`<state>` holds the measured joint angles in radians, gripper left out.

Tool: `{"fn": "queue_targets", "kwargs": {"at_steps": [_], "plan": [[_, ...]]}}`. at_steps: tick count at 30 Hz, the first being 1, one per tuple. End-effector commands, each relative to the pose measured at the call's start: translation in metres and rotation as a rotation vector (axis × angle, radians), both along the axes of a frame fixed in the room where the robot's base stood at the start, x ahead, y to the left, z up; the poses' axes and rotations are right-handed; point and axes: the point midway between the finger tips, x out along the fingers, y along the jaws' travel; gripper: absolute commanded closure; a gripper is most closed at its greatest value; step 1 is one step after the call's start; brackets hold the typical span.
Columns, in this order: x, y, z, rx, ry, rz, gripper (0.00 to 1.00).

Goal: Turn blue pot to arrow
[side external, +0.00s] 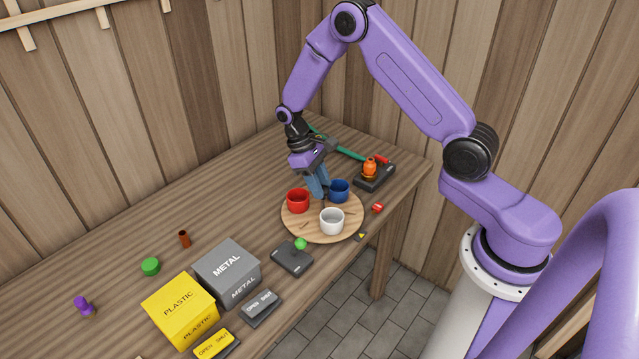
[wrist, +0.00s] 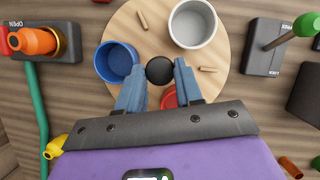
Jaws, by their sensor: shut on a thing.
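A round wooden turntable (side external: 292,222) carries a blue pot (side external: 339,191), a red pot (side external: 297,201) and a white pot (side external: 332,221). My gripper (wrist: 160,76) is shut on the black knob (wrist: 159,70) at the turntable's centre. The blue pot (wrist: 115,62) is left of the knob in the wrist view, the white pot (wrist: 193,22) beyond it, and the red pot (wrist: 169,100) is partly hidden below it. A small dark tile with a yellow arrow-like mark (side external: 361,236) lies by the turntable's front edge, nearest the white pot.
A red tile (side external: 377,208) lies right of the turntable. A green-knobbed lever box (side external: 292,257) is close in front. Yellow (side external: 181,307) and grey (side external: 227,272) bins stand at front left.

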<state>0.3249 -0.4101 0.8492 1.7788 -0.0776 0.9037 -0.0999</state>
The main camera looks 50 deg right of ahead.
Motion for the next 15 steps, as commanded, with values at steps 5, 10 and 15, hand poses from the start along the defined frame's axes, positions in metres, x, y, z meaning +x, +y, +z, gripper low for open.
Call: {"fn": "queue_targets", "kwargs": {"at_steps": [5, 10, 15], "plan": [[0.001, -0.0005, 0.0012, 0.001, -0.001, -0.09, 1.0], [0.0011, -0.0011, 0.0013, 0.0, -0.001, -0.175, 1.0], [0.0011, -0.002, 0.0014, 0.001, -0.001, -0.26, 1.0]]}}
